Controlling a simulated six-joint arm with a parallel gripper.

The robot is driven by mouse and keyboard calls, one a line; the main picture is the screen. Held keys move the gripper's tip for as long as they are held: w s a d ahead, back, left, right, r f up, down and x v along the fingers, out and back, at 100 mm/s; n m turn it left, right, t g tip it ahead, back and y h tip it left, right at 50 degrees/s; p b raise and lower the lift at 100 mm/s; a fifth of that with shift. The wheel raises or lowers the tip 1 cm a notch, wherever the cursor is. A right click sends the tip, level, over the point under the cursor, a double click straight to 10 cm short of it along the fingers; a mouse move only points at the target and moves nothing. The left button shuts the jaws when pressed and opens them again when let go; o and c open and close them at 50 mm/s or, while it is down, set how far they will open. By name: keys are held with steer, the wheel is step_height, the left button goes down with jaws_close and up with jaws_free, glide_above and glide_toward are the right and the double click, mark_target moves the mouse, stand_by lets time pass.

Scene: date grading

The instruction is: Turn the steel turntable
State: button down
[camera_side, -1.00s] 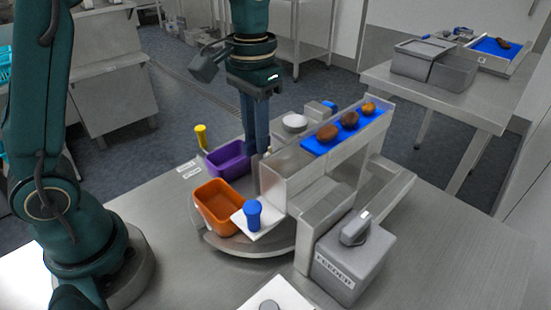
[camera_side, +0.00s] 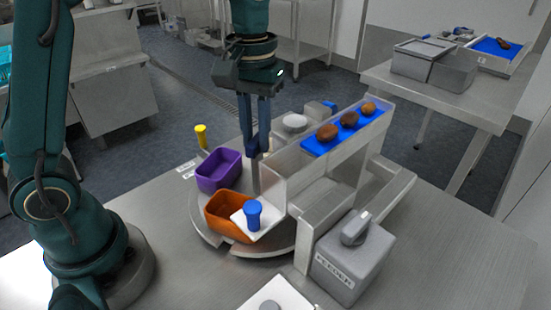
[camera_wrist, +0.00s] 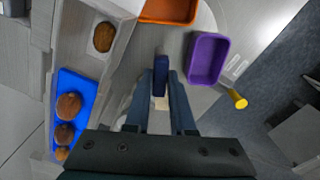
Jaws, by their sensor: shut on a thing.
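The steel turntable (camera_side: 272,246) is a round grey disc low on the bench, partly hidden by bins and the feeder frame. An orange bin (camera_side: 222,228) and a purple bin (camera_side: 212,180) stand on it; both also show in the wrist view, orange (camera_wrist: 168,12) and purple (camera_wrist: 194,62).
A feeder with a blue belt (camera_side: 313,148) carrying brown dates (camera_side: 349,119) stands right of my gripper. Another date (camera_wrist: 104,36) lies in its grey channel. A white plate with a blue knob (camera_side: 252,214) overhangs the orange bin. A yellow peg (camera_side: 201,136) stands behind left.

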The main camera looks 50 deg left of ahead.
steer(key=shift+n, duration=3.3)
steer(key=shift+r+n, duration=0.1)
steer(key=shift+n, duration=3.2)
steer(key=c, duration=0.8)
jaws_free()
steer(key=shift+o, duration=0.2)
steer(key=shift+r, duration=2.5)
